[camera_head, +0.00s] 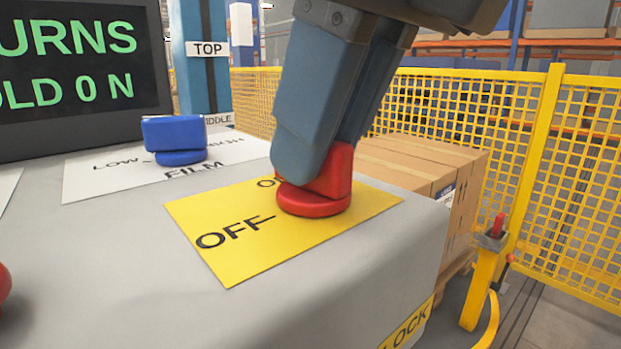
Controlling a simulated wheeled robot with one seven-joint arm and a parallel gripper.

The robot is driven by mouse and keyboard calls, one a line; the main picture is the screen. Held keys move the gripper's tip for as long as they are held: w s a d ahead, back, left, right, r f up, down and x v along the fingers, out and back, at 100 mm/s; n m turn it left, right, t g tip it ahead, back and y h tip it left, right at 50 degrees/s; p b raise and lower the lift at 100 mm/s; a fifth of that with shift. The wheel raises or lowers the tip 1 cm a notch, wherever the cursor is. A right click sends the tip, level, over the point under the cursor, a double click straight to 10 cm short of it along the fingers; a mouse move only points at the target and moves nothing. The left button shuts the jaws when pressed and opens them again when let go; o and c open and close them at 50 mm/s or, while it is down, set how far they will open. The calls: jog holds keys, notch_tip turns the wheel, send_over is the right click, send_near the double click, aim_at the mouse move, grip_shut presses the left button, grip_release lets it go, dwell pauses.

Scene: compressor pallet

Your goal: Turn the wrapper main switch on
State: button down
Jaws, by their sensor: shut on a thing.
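The red main switch (315,203) stands on a yellow label plate (215,230) on the grey console top. The plate reads OFF on its left, with a short line beside the word. A second word, starting with O, is mostly hidden behind my gripper and the switch. My gripper (325,168) comes down from above with its two blue-grey fingers shut on the switch's upright red handle. The nearer finger covers the handle's left part, so I cannot tell exactly which way the handle points.
A blue film knob (176,140) on a white label stands left of the switch. A dark display (75,75) with green text is behind it. Part of a red thing (3,282) shows at the left edge. Cartons (425,170) and a yellow fence (590,200) stand behind.

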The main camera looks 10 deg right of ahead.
jog(key=shift+s+f+m+b, duration=0.1)
jog(key=shift+f+m+b, duration=0.3)
jog(key=shift+m+b, duration=0.25)
jog(key=shift+r+h, duration=0.1)
jog(key=shift+h, duration=0.2)
jog(key=c, duration=1.3)
grip_release()
jog(key=shift+o, duration=1)
jog(key=shift+r, duration=0.15)
jog(key=p+v, duration=0.2)
jog(key=v, duration=0.5)
jog(key=shift+s+r, duration=0.2)
jog(key=shift+r, duration=0.1)
jog(key=shift+d, duration=0.1)
